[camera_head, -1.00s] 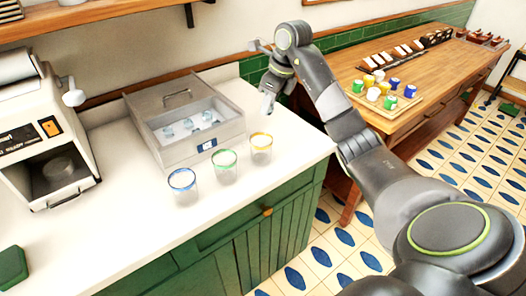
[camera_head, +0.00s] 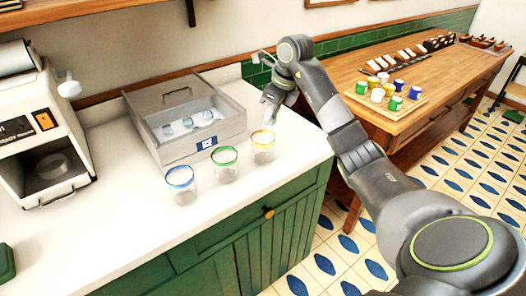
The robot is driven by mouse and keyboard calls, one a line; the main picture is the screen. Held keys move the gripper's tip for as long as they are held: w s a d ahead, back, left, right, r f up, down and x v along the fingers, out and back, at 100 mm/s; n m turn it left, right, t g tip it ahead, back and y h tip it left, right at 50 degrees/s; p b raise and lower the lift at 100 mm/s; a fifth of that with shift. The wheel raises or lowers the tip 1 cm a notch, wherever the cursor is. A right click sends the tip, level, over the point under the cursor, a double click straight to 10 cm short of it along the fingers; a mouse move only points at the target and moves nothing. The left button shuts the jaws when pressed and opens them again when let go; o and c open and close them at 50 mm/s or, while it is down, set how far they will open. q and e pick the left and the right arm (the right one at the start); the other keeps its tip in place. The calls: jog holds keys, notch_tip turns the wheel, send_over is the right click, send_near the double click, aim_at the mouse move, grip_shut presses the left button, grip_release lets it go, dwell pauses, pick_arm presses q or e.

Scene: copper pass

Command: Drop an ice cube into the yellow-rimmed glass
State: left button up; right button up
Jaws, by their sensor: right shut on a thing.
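The yellow-rimmed glass (camera_head: 263,149) stands upright on the white counter, at the right end of a row of glasses. A green-rimmed glass (camera_head: 225,165) and a blue-rimmed glass (camera_head: 181,184) stand to its left. The open ice bin (camera_head: 178,150) behind them holds several ice cubes (camera_head: 187,124). My right gripper (camera_head: 268,118) is above and behind the yellow-rimmed glass, by the bin's right side, pointing down. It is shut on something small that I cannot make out. My left gripper is not in view.
A white machine (camera_head: 38,128) stands on the counter at left. A wooden table (camera_head: 440,66) at right carries a board with several coloured cups (camera_head: 396,103). The counter in front of the glasses is clear. A shelf (camera_head: 90,12) hangs above.

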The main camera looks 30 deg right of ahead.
jog(key=o, duration=1)
jog(key=p+v, duration=1.4)
jog(key=v, duration=0.3)
jog(key=shift+d+r+p, duration=0.1)
jog(key=shift+r+p, duration=0.1)
jog(key=shift+p, duration=0.1)
